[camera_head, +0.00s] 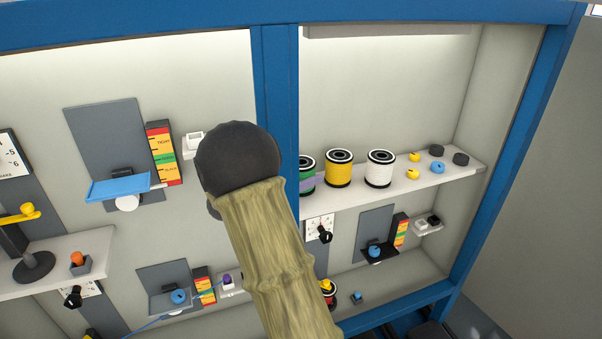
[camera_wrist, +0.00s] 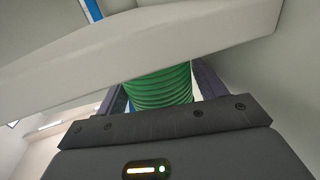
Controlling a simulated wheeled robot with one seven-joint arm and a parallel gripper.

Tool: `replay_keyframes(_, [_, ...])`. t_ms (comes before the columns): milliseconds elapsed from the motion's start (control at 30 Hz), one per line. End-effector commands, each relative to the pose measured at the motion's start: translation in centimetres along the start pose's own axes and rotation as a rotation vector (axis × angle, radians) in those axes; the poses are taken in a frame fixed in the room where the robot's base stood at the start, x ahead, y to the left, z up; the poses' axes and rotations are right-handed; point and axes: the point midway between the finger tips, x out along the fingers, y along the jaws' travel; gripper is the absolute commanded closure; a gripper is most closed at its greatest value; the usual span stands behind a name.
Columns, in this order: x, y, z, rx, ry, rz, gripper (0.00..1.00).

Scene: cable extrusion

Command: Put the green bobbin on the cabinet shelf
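The green bobbin (camera_head: 306,165) is at the left end of the upper right cabinet shelf (camera_head: 400,190), beside the yellow bobbin. It stands upright, at about the level of the others; whether its base touches the shelf is hidden. In the wrist view the green bobbin (camera_wrist: 160,88) sits between the two fingers of my gripper (camera_wrist: 160,85), which close in on both sides of it. The shelf edge (camera_wrist: 150,45) crosses in front and hides its other end. In the head view my arm covers most of my gripper; one purple finger (camera_head: 308,184) shows across the bobbin.
A yellow bobbin (camera_head: 339,168) and a white bobbin (camera_head: 380,169) stand to the right, then small yellow, blue and black parts. A blue post (camera_head: 276,80) is just left of the green bobbin. Below are a switch panel (camera_head: 319,229) and a lower shelf.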

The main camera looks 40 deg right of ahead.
Motion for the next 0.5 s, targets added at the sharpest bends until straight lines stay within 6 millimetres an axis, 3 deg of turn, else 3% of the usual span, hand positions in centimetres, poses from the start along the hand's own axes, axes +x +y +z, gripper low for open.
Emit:
replay_keyframes(267, [-0.7, -0.1, -0.1, 0.002, -0.001, -0.002, 0.30])
replay_keyframes(500, [-4.6, -0.1, 0.1, 0.003, 0.000, -0.004, 0.30])
